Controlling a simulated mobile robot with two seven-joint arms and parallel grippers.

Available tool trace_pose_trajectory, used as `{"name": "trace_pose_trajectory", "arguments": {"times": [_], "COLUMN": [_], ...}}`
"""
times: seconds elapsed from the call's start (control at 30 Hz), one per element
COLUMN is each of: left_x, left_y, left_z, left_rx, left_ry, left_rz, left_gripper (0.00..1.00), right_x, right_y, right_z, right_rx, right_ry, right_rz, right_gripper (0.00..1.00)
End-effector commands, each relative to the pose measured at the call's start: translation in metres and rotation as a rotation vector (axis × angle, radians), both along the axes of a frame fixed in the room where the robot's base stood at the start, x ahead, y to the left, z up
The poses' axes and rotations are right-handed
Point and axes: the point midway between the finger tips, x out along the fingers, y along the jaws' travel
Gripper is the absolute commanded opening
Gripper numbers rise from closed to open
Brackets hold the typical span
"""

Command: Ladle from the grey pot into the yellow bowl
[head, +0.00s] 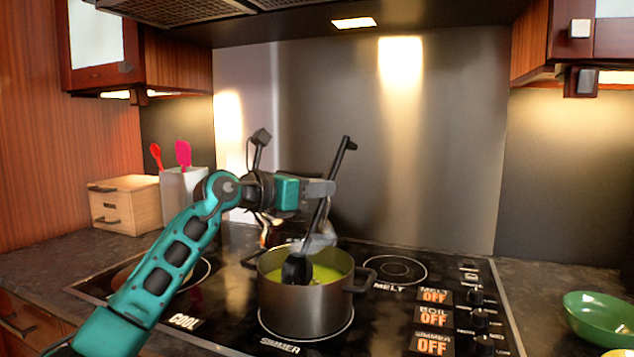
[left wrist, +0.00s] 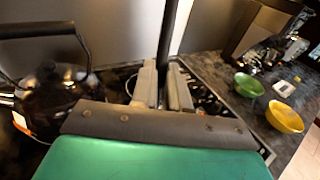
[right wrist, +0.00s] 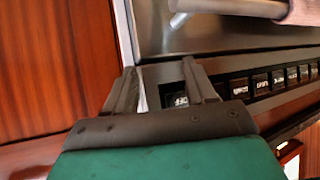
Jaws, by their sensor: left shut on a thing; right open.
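The grey pot (head: 306,305) stands on the front simmer burner, with yellow-green contents inside. My left gripper (head: 326,188) is shut on the black handle of the ladle (head: 345,152), above the pot. The ladle is tilted, its top leaning right, and its dark head is inside the pot; how deep it sits I cannot tell. The handle (left wrist: 168,35) also rises between the fingers in the left wrist view. The yellow bowl (left wrist: 285,117) is on the counter at right there; only its edge (head: 616,353) shows in the head view. My right gripper (right wrist: 160,88) is open and empty.
A green bowl (head: 600,316) is on the right counter beside the yellow bowl. A dark kettle (left wrist: 52,92) stands behind the pot. A utensil holder (head: 183,190) and wooden box (head: 124,203) are at left. The right wrist view shows the stove front with a bar handle (right wrist: 230,8).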

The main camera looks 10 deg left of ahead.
Motion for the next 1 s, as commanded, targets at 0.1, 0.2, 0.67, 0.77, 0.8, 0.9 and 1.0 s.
{"name": "trace_pose_trajectory", "arguments": {"times": [0.1,0.2,0.67,0.77,0.8,0.9,1.0], "left_x": [0.0,0.001,0.002,0.002,0.002,0.002,0.002], "left_y": [0.0,-0.001,-0.001,-0.001,-0.001,-0.001,-0.001], "left_z": [-0.014,-0.023,-0.052,-0.053,-0.053,-0.053,-0.054], "left_rx": [-0.001,-0.001,-0.001,-0.001,-0.001,0.0,-0.001], "left_ry": [0.0,0.001,-0.001,-0.001,-0.001,0.0,0.001], "left_rz": [0.0,-0.001,0.0,0.0,0.0,0.0,0.0], "left_gripper": [0.0,0.0,0.0,0.0,0.0,0.0,0.0], "right_x": [0.002,0.004,0.008,0.008,0.008,0.008,0.008], "right_y": [0.003,0.005,0.012,0.012,0.012,0.012,0.012], "right_z": [-0.003,-0.004,-0.008,-0.008,-0.008,-0.008,-0.008], "right_rx": [0.003,0.008,0.021,0.022,0.022,0.023,0.024], "right_ry": [-0.006,-0.007,-0.013,-0.011,-0.011,-0.011,-0.011], "right_rz": [0.006,0.01,0.02,0.02,0.02,0.019,0.019], "right_gripper": [0.55,0.55,0.55,0.55,0.55,0.55,0.55]}}
